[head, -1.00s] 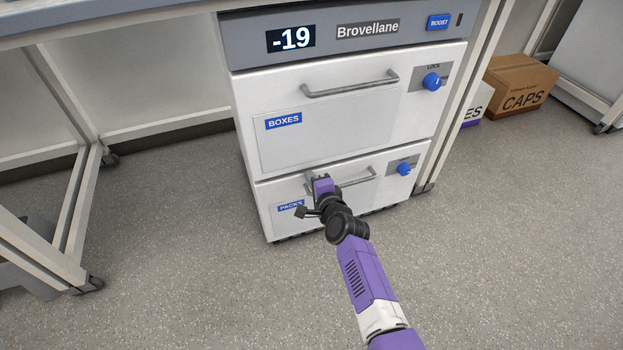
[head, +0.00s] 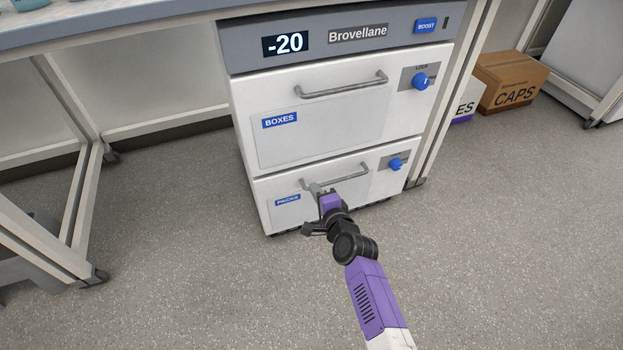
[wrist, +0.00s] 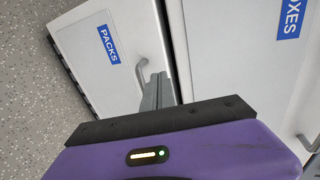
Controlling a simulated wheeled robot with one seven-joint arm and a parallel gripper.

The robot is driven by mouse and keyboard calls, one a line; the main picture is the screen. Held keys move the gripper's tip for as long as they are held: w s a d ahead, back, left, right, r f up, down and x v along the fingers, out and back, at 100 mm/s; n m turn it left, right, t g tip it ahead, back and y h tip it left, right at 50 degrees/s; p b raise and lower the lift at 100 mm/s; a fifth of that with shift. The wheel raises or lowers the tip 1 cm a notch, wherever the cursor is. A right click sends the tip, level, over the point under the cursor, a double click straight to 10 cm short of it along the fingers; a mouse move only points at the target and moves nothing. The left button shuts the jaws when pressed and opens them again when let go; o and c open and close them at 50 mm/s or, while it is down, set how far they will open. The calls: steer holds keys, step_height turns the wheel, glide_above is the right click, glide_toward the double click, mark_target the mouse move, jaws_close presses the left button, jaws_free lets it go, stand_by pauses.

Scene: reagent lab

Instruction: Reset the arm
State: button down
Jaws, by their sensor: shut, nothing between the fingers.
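My gripper (head: 319,188) is in front of the lower PACKS drawer (head: 276,212), near the left part of its handle (head: 345,177). In the wrist view the closed grey fingers (wrist: 155,92) point at that drawer, beside its handle (wrist: 142,48). The fingers are shut and hold nothing. I cannot tell whether they touch the handle. My purple arm reaches forward from the bottom of the head view.
The freezer (head: 340,40) reads -20 and stands under a bench. Its upper BOXES drawer (head: 340,115) looks closed. A CAPS carton (head: 512,82) sits on the floor at right. The bench frame (head: 85,210) stands at left. The floor in front is open.

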steer(key=p+v, duration=0.2)
steer(key=v, duration=0.3)
steer(key=shift+s+d, duration=0.15)
steer(key=shift+s, duration=0.25)
steer(key=s+d+r+n+t+h, duration=0.1)
steer(key=s+d+r+n+t, duration=0.2)
steer(key=s+d+r+n, duration=0.4)
steer(key=s+d+r+n+g+h, duration=0.1)
steer(key=s+d+r+n, duration=0.2)
steer(key=s, duration=1.1)
steer(key=s+d+r+n+h, duration=0.15)
steer(key=s+r, duration=0.35)
steer(key=s, duration=0.8)
steer(key=s+d+r+n+g+h, duration=0.1)
steer(key=s+d+r+n, duration=0.25)
steer(key=s, duration=1.05)
step_height(320, 180, up, 28)
steer(key=p, duration=2.8)
steer(key=shift+r+m+p, duration=0.15)
steer(key=shift+m+p, duration=0.15)
